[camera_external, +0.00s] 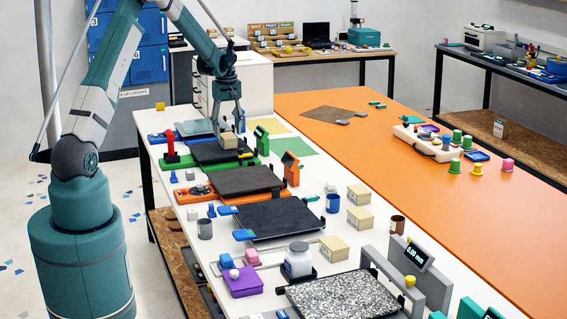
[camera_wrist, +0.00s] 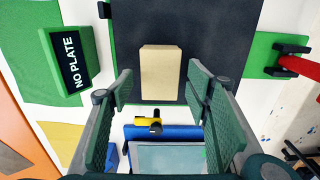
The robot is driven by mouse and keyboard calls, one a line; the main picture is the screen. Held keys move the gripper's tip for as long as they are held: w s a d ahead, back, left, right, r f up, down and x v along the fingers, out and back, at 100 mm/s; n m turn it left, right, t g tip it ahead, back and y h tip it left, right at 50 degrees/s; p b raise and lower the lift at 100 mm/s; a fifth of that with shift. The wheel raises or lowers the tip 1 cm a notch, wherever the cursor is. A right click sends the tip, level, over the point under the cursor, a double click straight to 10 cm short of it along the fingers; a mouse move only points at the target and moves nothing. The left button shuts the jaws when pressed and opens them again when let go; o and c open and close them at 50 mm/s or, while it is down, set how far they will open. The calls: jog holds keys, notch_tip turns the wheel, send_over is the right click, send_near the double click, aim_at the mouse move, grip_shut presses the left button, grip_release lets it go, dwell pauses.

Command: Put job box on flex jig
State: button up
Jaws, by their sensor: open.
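A beige box (camera_external: 228,141), which looks like the job box, sits on the black plate of the green-framed station (camera_external: 205,152). In the wrist view the box (camera_wrist: 160,73) lies on that dark plate (camera_wrist: 220,38). My gripper (camera_external: 230,125) is open, pointing down just above the box. In the wrist view its fingers (camera_wrist: 158,82) stand apart on the left and right of the box, with visible gaps. No label shows which station is the flex jig, so I cannot tell.
A green "NO PLATE" sign (camera_wrist: 70,62) stands beside the station. A blue-framed station (camera_wrist: 165,132) adjoins it. Nearer are an orange-framed station (camera_external: 246,181) and a blue-handled black plate (camera_external: 275,219). More beige boxes (camera_external: 359,218) stand on the white table's right side.

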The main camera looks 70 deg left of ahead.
aim_at(229, 136)
notch_tip(229, 136, up, 8)
jog(key=shift+r, duration=0.15)
dwell(0.3)
dwell(0.5)
dwell(0.3)
jog(key=d+r+m+t, duration=0.1)
jog(key=d+r+m, duration=0.2)
jog(key=d+r, duration=0.65)
jog(key=d+r+m+t+y, duration=0.15)
jog(key=d+r, duration=0.25)
jog(key=d, duration=1.1)
jog(key=d+r+m, duration=0.4)
jog(key=d+r, duration=0.3)
jog(key=d, duration=0.6)
jog(key=s+d+r+m+t, duration=0.1)
jog(key=s+d+m, duration=0.1)
jog(key=s+d, duration=0.45)
jog(key=s+d+r+m+t, duration=0.1)
jog(key=s+d+m, duration=0.15)
jog(key=d, duration=0.75)
jog(key=s+d+f+m+t, duration=0.1)
jog(key=s+d+f+m, duration=0.1)
jog(key=s+d, duration=0.4)
jog(key=s+d+f+m+t+h, duration=0.1)
jog(key=s+d+f+m, duration=0.1)
jog(key=s+d, duration=0.5)
jog(key=shift+m+t, duration=0.35)
jog(key=shift+m, duration=0.15)
